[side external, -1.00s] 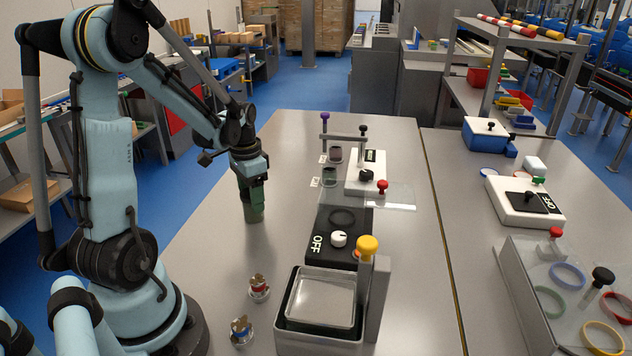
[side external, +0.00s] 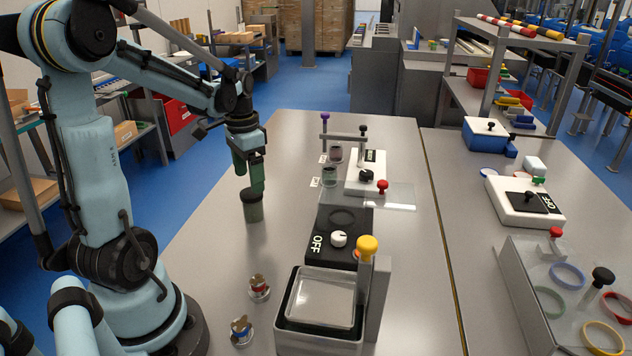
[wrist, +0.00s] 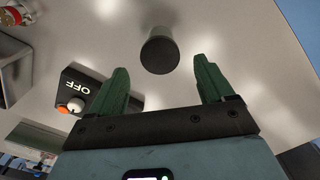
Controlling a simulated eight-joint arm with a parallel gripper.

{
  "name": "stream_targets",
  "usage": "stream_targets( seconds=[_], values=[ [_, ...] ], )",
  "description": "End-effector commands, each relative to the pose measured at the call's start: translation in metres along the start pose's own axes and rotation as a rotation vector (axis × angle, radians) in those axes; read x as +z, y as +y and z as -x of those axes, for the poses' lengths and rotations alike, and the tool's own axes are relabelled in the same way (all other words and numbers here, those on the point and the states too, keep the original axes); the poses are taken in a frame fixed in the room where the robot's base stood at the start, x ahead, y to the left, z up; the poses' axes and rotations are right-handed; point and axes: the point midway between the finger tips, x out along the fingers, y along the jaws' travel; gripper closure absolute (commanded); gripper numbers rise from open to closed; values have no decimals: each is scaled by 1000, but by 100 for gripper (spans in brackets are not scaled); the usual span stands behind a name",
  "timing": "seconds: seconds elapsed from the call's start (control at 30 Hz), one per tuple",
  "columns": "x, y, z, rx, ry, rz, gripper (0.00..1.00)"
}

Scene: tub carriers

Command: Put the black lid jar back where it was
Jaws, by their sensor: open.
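The black lid jar (side external: 252,207) stands upright on the grey table, its dark lid on top and a grey-green body below. My gripper (side external: 248,180) is just above it in the side view, with its green fingers apart and empty. In the wrist view the jar (wrist: 160,52) lies beyond the open fingertips of my gripper (wrist: 162,75), roughly centred between them and not touched by them.
A black OFF box with a white knob (side external: 339,239) stands right of the jar, behind a metal tub (side external: 318,300). Two small jars (side external: 335,153) (side external: 330,176) stand farther back by white labels. The table around the jar is clear.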

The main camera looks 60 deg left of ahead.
Motion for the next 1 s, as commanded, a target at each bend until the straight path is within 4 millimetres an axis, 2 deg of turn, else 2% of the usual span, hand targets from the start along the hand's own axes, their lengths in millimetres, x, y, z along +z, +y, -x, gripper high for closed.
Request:
stream_targets(
  seconds=[0.1, 0.3, 0.53, 0.63, 0.77, 1.0],
  values=[
    [0, 0, 20, 0, 0, 0, 19],
    [0, 0, 46, 0, 0, 0, 19],
    [0, 1, 61, -1, 1, 0, 19],
    [-3, 9, 63, -12, 16, -4, 19],
    [-11, 40, 64, -50, 80, -13, 19],
    [-21, 124, 59, -98, 304, -20, 19]
  ],
)
